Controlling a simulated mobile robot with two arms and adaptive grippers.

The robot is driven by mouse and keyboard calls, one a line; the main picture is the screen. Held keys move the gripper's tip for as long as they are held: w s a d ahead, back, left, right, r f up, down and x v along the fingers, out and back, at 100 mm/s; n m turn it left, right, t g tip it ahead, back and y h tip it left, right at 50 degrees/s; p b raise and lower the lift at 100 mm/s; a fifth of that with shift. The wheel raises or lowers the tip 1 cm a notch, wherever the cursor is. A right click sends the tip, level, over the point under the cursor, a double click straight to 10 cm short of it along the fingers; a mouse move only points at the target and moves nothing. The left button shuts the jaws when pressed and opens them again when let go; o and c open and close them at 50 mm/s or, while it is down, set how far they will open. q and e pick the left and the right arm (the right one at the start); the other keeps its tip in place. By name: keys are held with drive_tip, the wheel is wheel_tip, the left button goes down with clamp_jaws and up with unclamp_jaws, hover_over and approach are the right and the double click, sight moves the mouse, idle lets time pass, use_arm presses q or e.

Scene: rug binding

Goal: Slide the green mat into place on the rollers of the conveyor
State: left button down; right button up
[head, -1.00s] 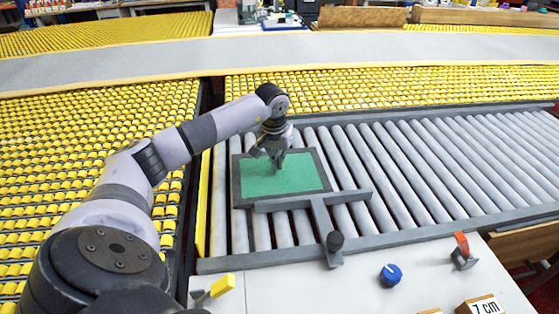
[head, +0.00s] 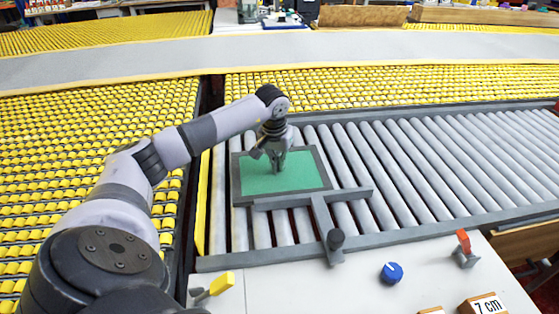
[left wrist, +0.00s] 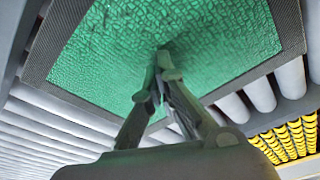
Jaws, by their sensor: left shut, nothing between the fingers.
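The green mat (head: 255,180), with a dark grey border, lies flat on the grey rollers (head: 400,160) at the left end of the conveyor. A grey T-shaped bar (head: 325,215) lies along the mat's near edge. My right gripper is not in view.
A white panel in front (head: 350,290) carries a blue knob (head: 391,272), a red-tipped switch (head: 464,243), a yellow lever (head: 220,284) and a "7 cm" block (head: 484,304). Yellow rollers (head: 60,150) lie left and behind. The rollers to the right are clear.

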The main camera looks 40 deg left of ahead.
sight(307, 169)
use_arm(q)
drive_tip(key=shift+f, duration=0.2)
drive_tip(key=shift+d, duration=0.1)
drive_tip(key=shift+w+d, duration=1.15)
drive_tip(key=shift+w, duration=0.15)
drive_tip(key=shift+w+d, duration=0.1)
drive_tip(key=shift+d, duration=0.05)
drive_tip(key=shift+w+d, duration=1.35)
drive_tip(key=shift+w, duration=0.15)
